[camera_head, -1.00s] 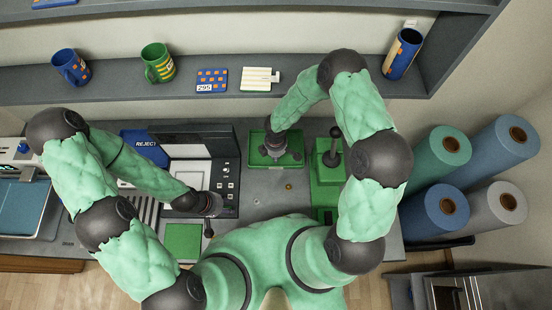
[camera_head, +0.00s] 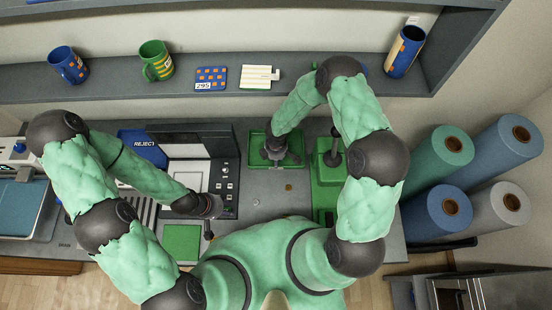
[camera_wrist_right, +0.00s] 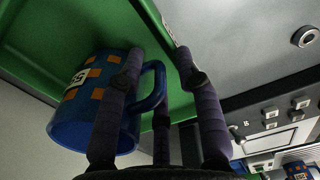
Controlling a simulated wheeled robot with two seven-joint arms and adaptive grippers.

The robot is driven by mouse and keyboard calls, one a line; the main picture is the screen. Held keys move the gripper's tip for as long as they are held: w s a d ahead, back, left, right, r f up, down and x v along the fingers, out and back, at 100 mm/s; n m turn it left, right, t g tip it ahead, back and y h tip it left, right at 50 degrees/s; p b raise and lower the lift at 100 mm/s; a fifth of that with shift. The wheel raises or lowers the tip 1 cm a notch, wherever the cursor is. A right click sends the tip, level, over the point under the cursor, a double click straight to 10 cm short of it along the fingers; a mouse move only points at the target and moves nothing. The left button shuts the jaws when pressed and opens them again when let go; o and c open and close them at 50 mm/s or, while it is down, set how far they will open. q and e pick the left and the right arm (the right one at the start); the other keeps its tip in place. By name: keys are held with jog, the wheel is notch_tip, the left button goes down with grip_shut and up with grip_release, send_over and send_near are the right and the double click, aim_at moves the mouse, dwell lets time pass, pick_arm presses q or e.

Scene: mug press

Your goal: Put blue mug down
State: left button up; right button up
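The blue mug (camera_wrist_right: 85,100) with orange squares and a white label shows in the right wrist view, against the green tray (camera_wrist_right: 60,25). Its handle lies between the fingers of my right gripper (camera_wrist_right: 160,55). The fingers stand apart, with a gap between the handle and the right finger. I cannot tell whether the mug's base touches the tray. In the head view my right gripper (camera_head: 275,150) is over the green tray (camera_head: 296,148) and hides the mug. My left gripper (camera_head: 209,222) is beside the control panel; its fingers are too small to read.
The lever (camera_head: 333,150) on a green base stands right of the tray. A reject bin (camera_head: 142,142) and a green pad (camera_head: 181,243) are on the left.

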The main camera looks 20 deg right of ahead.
jog(key=shift+w+r, duration=0.1)
jog(key=shift+r, duration=0.45)
notch_tip(320, 180, up, 10)
jog(key=shift+r, duration=0.5)
jog(key=s+a+f+m+y, duration=0.2)
jog(key=s+f+m, duration=0.1)
jog(key=s+m, duration=0.4)
jog(key=s+a+f+m+y, duration=0.2)
jog(key=s+f+m, duration=0.2)
jog(key=s+m, duration=0.4)
jog(key=shift+s+f+m+t, duration=0.25)
jog(key=shift+s+m+t, duration=0.05)
jog(key=shift+m, duration=0.8)
